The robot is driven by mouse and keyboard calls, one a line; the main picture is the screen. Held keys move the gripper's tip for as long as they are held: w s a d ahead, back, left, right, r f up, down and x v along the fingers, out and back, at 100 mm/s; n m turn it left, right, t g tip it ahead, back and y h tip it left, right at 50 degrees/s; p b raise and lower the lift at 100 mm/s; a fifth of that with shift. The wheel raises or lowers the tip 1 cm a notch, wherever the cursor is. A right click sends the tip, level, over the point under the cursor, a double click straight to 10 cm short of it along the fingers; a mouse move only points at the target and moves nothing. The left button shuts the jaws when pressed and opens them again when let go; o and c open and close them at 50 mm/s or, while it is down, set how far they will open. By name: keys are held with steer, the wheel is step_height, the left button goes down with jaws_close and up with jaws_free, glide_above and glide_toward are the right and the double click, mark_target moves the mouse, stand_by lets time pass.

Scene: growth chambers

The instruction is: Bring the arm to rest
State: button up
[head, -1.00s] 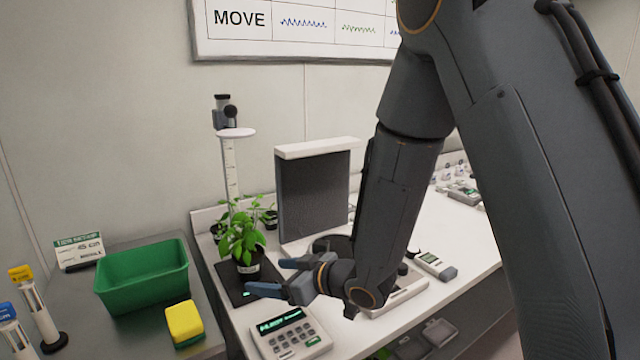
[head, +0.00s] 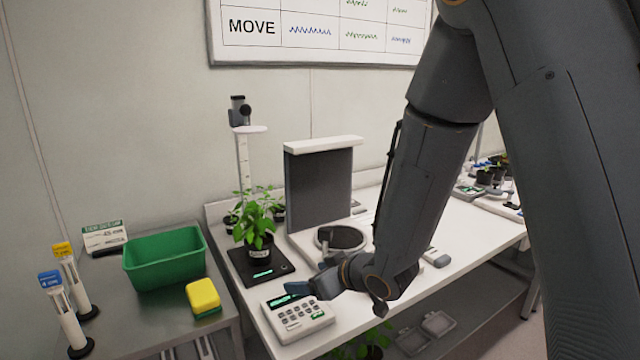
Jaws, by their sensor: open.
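My gripper (head: 308,277) is at the end of my dark grey arm, above the white bench (head: 372,312). Its blue fingertips point left and no object shows between them. It is just above the back of the keypad device (head: 297,314) in the picture. A potted plant (head: 258,222) stands on a black scale plate (head: 250,268), up and left of the gripper and apart from it. A round dark turntable (head: 341,238) is behind the gripper, in front of a dark upright panel (head: 318,190).
On the grey table at left are a green tub (head: 165,270), a yellow sponge (head: 203,295) and two capped tubes on stands (head: 68,325). A camera on a post (head: 240,110) rises behind the plant. A small handheld device (head: 436,257) lies right of my arm.

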steer(key=s+d+m+g+h, duration=0.1)
steer(key=s+d+m+h, duration=0.15)
steer(key=d, duration=0.55)
steer(key=s+d+m+g+h, duration=0.1)
steer(key=s+d+m+h, duration=0.2)
steer(key=d, duration=0.5)
steer(key=s+d+m+g+h, duration=0.1)
steer(key=s+d+g, duration=0.1)
steer(key=s, duration=0.5)
steer(key=s+d+m+g+h, duration=0.1)
steer(key=s+d+m+g, duration=0.1)
steer(key=s, duration=0.6)
steer(key=shift+d+g, duration=0.7)
steer(key=shift+d, duration=0.1)
